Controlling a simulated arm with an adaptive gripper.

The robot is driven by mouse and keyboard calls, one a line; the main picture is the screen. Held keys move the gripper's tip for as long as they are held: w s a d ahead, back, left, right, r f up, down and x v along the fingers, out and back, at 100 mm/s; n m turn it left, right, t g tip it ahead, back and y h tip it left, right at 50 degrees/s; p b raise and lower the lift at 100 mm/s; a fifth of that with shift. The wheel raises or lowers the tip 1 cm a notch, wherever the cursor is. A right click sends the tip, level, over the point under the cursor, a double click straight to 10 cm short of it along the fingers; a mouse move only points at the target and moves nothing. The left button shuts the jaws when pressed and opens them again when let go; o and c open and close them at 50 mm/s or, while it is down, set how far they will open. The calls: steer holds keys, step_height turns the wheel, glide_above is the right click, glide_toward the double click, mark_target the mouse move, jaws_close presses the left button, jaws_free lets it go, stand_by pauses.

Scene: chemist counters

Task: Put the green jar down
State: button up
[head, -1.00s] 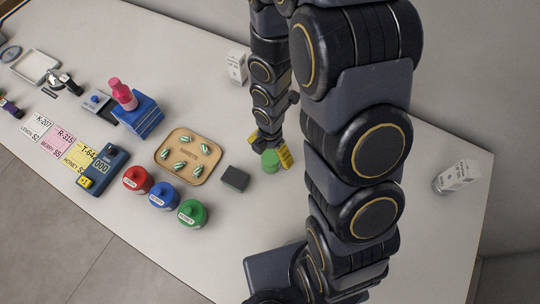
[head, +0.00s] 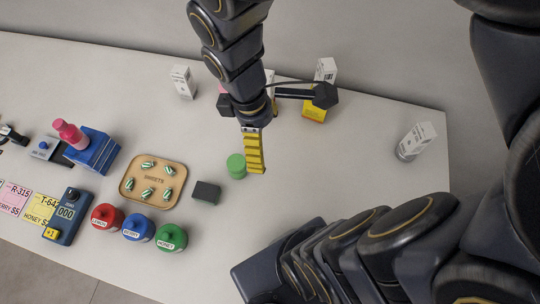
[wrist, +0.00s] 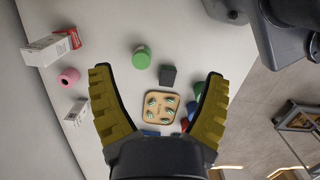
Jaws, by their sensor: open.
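The small green jar (head: 236,166) stands on the pale counter (head: 300,175), upright as far as I can see. It also shows in the wrist view (wrist: 141,57), beyond the fingertips and clear of both fingers. My gripper (head: 255,170) has yellow ridged fingers; in the head view it is just right of the green jar. In the wrist view my gripper (wrist: 157,74) is spread wide with nothing between the fingers. Another green jar with a label and knobbed lid (head: 171,238) stands in the front row.
A dark block (head: 206,192) and a sweets tray (head: 127,187) lie left of the green jar. Red (head: 106,216) and blue (head: 138,228) jars stand in front. White boxes (head: 183,82) (head: 415,140) and a yellow-based box (head: 315,112) stand behind and right. Counter right of the jar is clear.

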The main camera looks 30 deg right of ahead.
steer(key=s+a+r+m+y, duration=0.1)
steer(key=s+a+r+m, duration=0.1)
steer(key=s+r+m, duration=0.3)
steer(key=s+m, duration=0.2)
steer(key=m, duration=0.2)
steer(key=shift+s+a+r+m+g, duration=0.2)
steer(key=shift+s+a+m+g, duration=0.1)
steer(key=shift+s+a+g, duration=0.1)
